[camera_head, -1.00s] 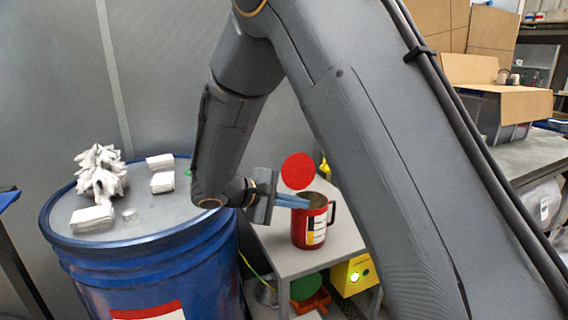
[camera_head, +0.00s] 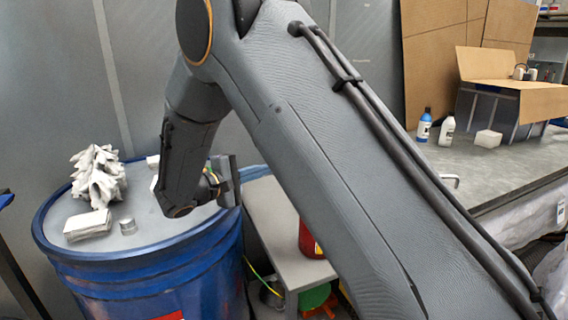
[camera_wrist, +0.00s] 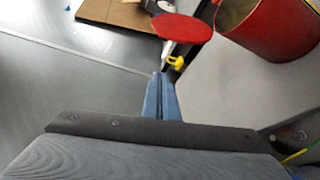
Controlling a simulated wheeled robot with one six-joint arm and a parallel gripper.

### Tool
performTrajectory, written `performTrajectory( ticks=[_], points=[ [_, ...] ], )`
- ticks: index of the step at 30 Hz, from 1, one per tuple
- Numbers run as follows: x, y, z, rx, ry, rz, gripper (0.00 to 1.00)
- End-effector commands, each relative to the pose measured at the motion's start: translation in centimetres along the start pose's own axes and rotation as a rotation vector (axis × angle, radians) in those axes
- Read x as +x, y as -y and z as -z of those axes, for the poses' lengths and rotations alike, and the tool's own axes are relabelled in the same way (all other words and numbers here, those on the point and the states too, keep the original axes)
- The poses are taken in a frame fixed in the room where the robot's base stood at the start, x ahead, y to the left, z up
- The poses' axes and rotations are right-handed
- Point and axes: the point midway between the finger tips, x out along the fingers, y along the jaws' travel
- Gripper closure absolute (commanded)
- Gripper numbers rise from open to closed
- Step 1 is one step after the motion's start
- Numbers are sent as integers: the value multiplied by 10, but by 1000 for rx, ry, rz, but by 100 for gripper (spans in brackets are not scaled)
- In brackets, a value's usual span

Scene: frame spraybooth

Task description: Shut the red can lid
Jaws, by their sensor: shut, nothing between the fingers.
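The red can (camera_head: 308,240) stands on a small grey table, mostly hidden behind my arm in the head view. In the wrist view the can (camera_wrist: 270,30) is at the upper right with its mouth open. The round red lid (camera_wrist: 182,28) stands open to the left of the can's mouth; my arm hides it in the head view. My gripper (camera_wrist: 160,80) has its blue fingers shut and empty, pointing toward the lid but apart from it in the picture. In the head view the gripper (camera_head: 255,172) is partly hidden by my arm.
A blue drum (camera_head: 150,270) at the left carries a crumpled white bundle (camera_head: 98,177) and white blocks. The small grey table (camera_head: 275,225) is partly covered by my arm. A workbench (camera_head: 490,170) at the right holds bottles and a cardboard box. A yellow object (camera_wrist: 176,62) is near the lid.

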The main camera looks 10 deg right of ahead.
Motion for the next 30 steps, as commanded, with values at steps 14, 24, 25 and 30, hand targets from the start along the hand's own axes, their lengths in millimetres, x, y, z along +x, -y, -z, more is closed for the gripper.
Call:
performTrajectory(
  ticks=[14, 24, 25, 30],
  points=[
    [75, -2, -1, 0, 0, 0, 100],
    [86, -2, -29, -1, -2, 0, 100],
    [86, -2, -31, -1, -2, 0, 100],
    [84, -1, -37, -1, -2, 0, 100]
  ],
)
